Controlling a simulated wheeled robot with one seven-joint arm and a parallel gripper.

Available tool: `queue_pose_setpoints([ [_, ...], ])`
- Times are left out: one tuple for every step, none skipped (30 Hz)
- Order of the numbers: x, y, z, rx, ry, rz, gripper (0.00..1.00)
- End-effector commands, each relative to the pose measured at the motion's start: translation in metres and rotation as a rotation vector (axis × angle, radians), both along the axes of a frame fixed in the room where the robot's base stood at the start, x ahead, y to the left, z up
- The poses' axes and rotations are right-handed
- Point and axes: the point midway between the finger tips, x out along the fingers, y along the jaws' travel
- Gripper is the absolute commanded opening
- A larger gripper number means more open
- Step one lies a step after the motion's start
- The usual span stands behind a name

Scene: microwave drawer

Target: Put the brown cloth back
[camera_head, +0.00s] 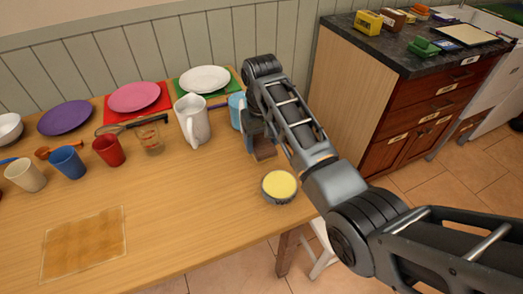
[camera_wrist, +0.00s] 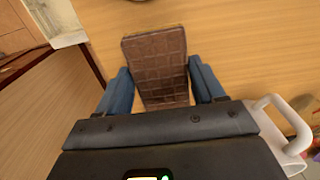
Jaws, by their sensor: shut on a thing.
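My gripper (camera_head: 262,143) is over the right part of the wooden table, beyond the round bowl. In the wrist view, its two blue fingers (camera_wrist: 162,88) are shut on a flat brown piece with a grid pattern (camera_wrist: 155,62), one finger at each side. This brown piece (camera_head: 265,154) shows only partly below the gripper in the head view; whether it is cloth I cannot tell. A flat orange-brown square with a pale outline (camera_head: 84,243) lies at the table's front left, apart from my gripper.
A white pitcher (camera_head: 192,121) and a light blue cup (camera_head: 236,110) stand close left of my gripper. A bowl with yellow contents (camera_head: 279,186) is near the right edge. Cups and plates line the back left. The table's middle front is clear. A cabinet (camera_head: 392,105) stands right.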

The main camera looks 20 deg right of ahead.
Motion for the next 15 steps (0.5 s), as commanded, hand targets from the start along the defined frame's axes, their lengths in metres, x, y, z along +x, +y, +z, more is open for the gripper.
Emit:
queue_pose_setpoints([
  [0.0,0.001,-0.004,0.0,0.002,0.0,0.44],
  [0.0,0.001,-0.007,0.0,0.001,0.0,0.44],
  [0.0,0.001,-0.013,0.0,0.003,-0.001,0.44],
  [-0.001,0.001,-0.017,0.0,0.004,-0.001,0.44],
  [-0.001,0.0,-0.021,0.0,0.003,-0.001,0.44],
  [-0.001,0.0,-0.027,0.0,0.004,0.0,0.44],
  [0.0,0.0,-0.031,0.0,0.002,0.0,0.44],
  [0.0,0.0,-0.034,0.0,0.002,0.0,0.44],
  [-0.001,0.0,-0.037,0.0,0.002,0.0,0.44],
  [0.0,0.0,-0.039,0.0,0.001,0.0,0.44],
  [0.0,0.0,-0.04,0.0,0.0,0.0,0.44],
  [0.0,0.0,-0.041,0.0,0.0,0.0,0.44],
  [0.0,0.0,-0.041,0.0,-0.001,0.0,0.44],
  [0.0,0.0,-0.041,0.0,-0.001,0.0,0.44],
  [0.0,0.0,-0.04,0.0,-0.001,0.0,0.44],
])
